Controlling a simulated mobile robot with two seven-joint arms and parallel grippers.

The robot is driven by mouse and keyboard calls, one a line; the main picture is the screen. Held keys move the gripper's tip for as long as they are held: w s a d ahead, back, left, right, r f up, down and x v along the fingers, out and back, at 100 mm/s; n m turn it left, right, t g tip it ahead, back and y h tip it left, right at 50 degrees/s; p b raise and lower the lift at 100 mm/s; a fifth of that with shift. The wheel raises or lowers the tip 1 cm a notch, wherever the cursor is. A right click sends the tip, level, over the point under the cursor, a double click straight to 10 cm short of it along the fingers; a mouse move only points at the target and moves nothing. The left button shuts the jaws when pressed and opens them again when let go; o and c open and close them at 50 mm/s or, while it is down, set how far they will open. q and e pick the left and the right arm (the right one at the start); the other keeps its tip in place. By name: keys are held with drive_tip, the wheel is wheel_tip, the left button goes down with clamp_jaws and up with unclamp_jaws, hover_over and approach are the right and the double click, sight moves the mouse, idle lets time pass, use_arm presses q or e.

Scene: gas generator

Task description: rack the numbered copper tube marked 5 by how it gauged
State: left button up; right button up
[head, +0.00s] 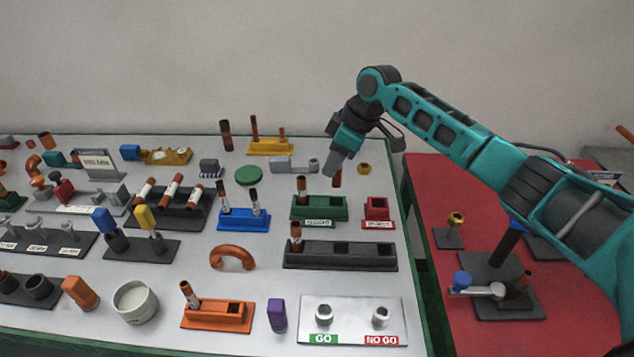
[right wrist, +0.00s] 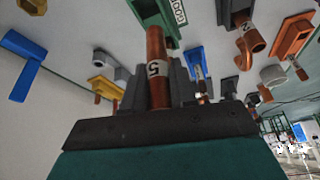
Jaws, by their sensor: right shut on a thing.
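My right gripper (head: 338,166) is shut on a copper tube with a white label marked 5 (right wrist: 157,70). In the head view only the tube's lower end (head: 337,179) shows below the jaws. It hangs upright just above the right part of the green rack (head: 318,214), whose label seems to read GOOD. A copper tube (head: 301,186) stands in that rack's left hole. The red rack (head: 377,209), with a label too small to read surely, is to the right and looks empty. The gauge plate (head: 353,337) marked GO and NO GO is at the front. My left gripper is not in view.
A long dark rack (head: 340,256) in front of the green one holds one tube at its left. A blue rack (head: 243,220) and a yellow stand (head: 270,147) with tubes are to the left and behind. The red table (head: 450,275) is to the right.

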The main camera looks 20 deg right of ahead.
sight(335, 175)
drive_tip(key=shift+w+d, duration=0.3)
drive_tip(key=shift+w, duration=0.15)
wheel_tip(335, 175, down, 5)
drive_tip(key=shift+r+b, duration=0.1)
drive_tip(key=shift+b, duration=0.6)
idle(0.5)
drive_tip(key=shift+p, duration=0.45)
idle(0.5)
idle(0.6)
